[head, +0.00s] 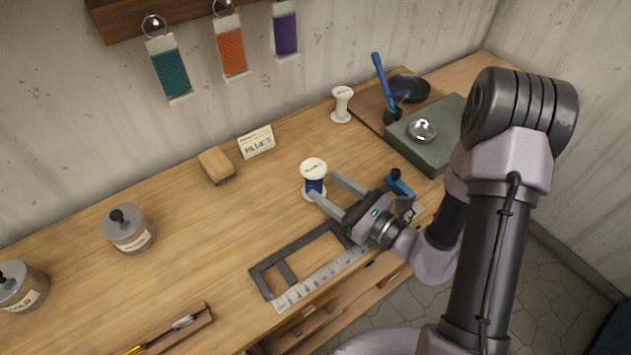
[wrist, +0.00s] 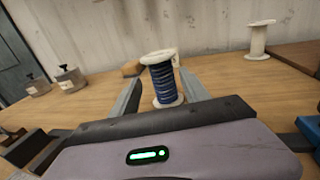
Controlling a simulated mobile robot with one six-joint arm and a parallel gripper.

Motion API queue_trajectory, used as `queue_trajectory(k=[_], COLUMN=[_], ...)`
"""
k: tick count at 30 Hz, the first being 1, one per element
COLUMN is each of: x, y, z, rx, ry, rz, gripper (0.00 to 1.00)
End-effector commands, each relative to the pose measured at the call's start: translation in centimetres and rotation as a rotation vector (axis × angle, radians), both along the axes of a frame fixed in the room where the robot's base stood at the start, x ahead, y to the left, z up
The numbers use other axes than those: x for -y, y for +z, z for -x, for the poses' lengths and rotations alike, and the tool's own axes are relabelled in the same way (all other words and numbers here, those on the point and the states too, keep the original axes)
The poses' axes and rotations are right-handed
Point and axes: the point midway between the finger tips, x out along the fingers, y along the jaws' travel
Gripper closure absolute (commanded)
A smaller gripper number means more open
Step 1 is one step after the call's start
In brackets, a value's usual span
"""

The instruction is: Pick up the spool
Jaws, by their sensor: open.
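A spool (head: 315,186) with white flanges and dark blue thread stands upright on the wooden bench. My gripper (head: 322,187) is open, with one finger on each side of the spool near the fingertips. In the wrist view the spool (wrist: 162,80) shows between the two spread fingers (wrist: 160,90), with space visible on both sides. A second spool (head: 342,104), white and apparently empty, stands farther back; it also shows in the wrist view (wrist: 260,40).
A dark frame (head: 262,280) and a ruler (head: 322,279) lie at the front edge. A wooden brush (head: 216,164) and a card (head: 257,142) sit behind. Lidded tins (head: 130,236) are at left.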

Motion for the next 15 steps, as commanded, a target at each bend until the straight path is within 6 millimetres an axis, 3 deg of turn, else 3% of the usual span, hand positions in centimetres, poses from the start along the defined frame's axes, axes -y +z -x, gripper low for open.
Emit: queue_trajectory(k=[15], x=[-5.7], y=[-0.2], z=[-5.6], rx=[0.002], ry=[0.005], rz=[0.001], gripper=[0.46])
